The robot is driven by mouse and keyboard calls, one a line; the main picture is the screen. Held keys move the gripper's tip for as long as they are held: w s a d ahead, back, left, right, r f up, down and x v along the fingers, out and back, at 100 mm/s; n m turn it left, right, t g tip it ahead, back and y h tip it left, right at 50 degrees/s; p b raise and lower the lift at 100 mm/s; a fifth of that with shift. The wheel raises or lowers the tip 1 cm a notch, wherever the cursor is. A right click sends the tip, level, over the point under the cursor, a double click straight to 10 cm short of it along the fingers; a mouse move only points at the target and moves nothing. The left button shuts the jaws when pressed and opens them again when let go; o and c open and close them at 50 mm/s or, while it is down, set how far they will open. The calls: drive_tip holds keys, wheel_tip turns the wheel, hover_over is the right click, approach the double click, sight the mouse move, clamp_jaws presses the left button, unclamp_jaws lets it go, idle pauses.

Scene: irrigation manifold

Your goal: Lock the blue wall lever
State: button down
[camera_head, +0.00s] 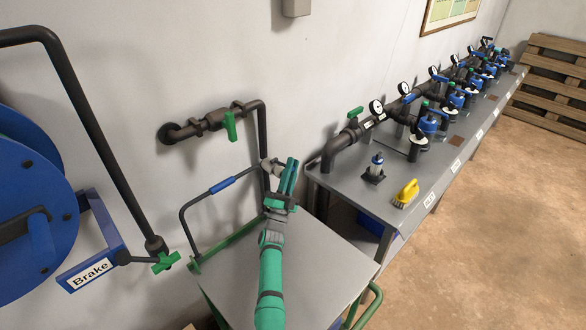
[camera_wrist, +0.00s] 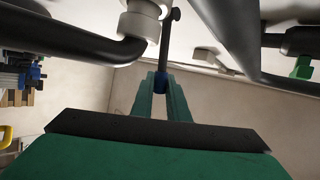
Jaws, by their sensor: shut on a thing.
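The wall pipe (camera_head: 262,130) comes down to a pale grey valve body (camera_head: 271,166), which also shows at the top of the wrist view (camera_wrist: 140,24). My gripper (camera_head: 291,172) is beside this valve, to its right in the head view. In the wrist view its two green fingers (camera_wrist: 161,92) are shut on the blue wall lever (camera_wrist: 186,98), a dark rod with a blue grip. Only a bit of the blue shows around the fingers. In the head view my gripper hides the lever. I cannot tell whether it is locked.
A grey-topped trolley (camera_head: 305,262) with a blue-sleeved handle (camera_head: 222,184) stands below. A green-handled valve (camera_head: 230,126) is on the wall pipe. A blue hose reel (camera_head: 30,190) with a "Brake" lever is left. A manifold bench (camera_head: 400,165) with a yellow brush (camera_head: 406,193) is right.

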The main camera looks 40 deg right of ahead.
drive_tip(key=c, duration=1.8)
unclamp_jaws()
drive_tip(key=shift+s+d+f, duration=0.1)
drive_tip(key=shift+s+f, duration=0.05)
drive_tip(key=shift+f, duration=0.4)
drive_tip(key=shift+o, duration=0.4)
drive_tip(key=shift+r, duration=0.15)
drive_tip(key=s+a+f, duration=0.3)
drive_tip(key=s+a, duration=0.5)
drive_tip(key=a, duration=0.5)
drive_tip(key=shift+s, duration=0.35)
drive_tip(key=shift+f, duration=0.15)
